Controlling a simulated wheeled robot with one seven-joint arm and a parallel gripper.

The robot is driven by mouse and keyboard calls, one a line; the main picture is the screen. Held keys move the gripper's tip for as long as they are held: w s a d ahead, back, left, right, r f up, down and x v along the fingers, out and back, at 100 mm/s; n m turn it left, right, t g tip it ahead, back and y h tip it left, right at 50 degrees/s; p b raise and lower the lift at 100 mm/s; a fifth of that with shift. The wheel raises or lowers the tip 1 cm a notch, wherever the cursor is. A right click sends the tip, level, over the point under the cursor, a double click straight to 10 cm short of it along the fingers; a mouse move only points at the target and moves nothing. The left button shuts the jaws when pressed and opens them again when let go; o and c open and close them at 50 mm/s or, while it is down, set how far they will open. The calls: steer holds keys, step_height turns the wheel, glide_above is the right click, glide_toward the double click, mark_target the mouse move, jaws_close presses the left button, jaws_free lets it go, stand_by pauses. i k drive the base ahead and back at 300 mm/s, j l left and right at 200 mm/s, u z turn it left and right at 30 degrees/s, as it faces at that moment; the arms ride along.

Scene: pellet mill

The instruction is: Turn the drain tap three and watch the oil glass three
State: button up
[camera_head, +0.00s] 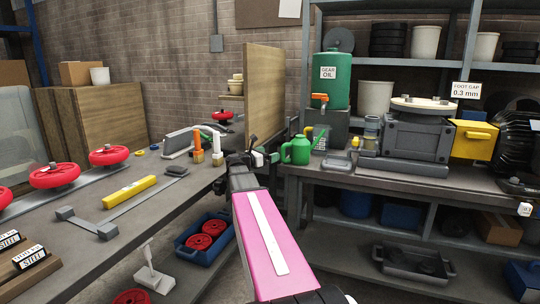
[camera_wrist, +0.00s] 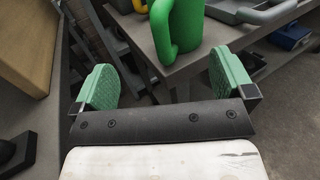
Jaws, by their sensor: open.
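No tap or glass with a readable number three shows. An orange tap (camera_head: 320,98) sits at the front of a green drum (camera_head: 335,76) labelled GEAR OIL, on the right bench. Small cup-like parts (camera_head: 371,128) stand beside the grey machine (camera_head: 415,136); I cannot tell if one is an oil glass. A green jug (camera_head: 297,150) stands at that bench's left end; the wrist view shows it (camera_wrist: 183,25) just beyond my fingers. My gripper (camera_wrist: 165,78) has its green-padded fingers wide apart with nothing between them. In the head view it is small, left of the jug.
The left bench (camera_head: 120,222) holds red handwheels (camera_head: 109,155), a yellow level (camera_head: 129,191) and bottles. An upright wooden board (camera_head: 263,92) stands behind my gripper. The machine carries a yellow box (camera_head: 474,139). Blue bins (camera_head: 205,238) sit low. Floor shows between the benches.

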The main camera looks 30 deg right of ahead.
mark_target(356, 143)
steer(key=k, duration=1)
